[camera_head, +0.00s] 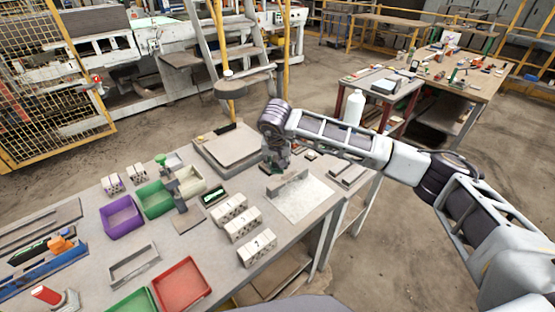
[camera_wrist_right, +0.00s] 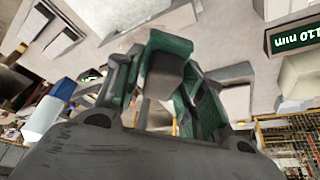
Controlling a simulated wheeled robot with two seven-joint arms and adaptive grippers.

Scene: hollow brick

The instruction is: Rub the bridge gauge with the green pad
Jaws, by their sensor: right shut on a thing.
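My right gripper (camera_head: 275,162) is low over the back of the bench, between the square grey plate and the pale sheet. In the right wrist view its fingers (camera_wrist_right: 165,95) are closed around a dark green piece, which looks like the green pad (camera_wrist_right: 172,42); the fingers partly hide it. A long grey bridge-shaped piece, apparently the bridge gauge (camera_head: 287,187), stands on the pale sheet just in front of my right gripper. The gripper looks close to it; I cannot tell whether the pad touches it. My left gripper is not in view.
Several hollow bricks (camera_head: 243,224) stand in front of the pale sheet (camera_head: 305,203), left of which is a small green display (camera_head: 214,195). Purple (camera_head: 121,218), green (camera_head: 153,198) and red (camera_head: 182,285) bins are further left. A white bottle (camera_head: 353,107) stands behind my right arm.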

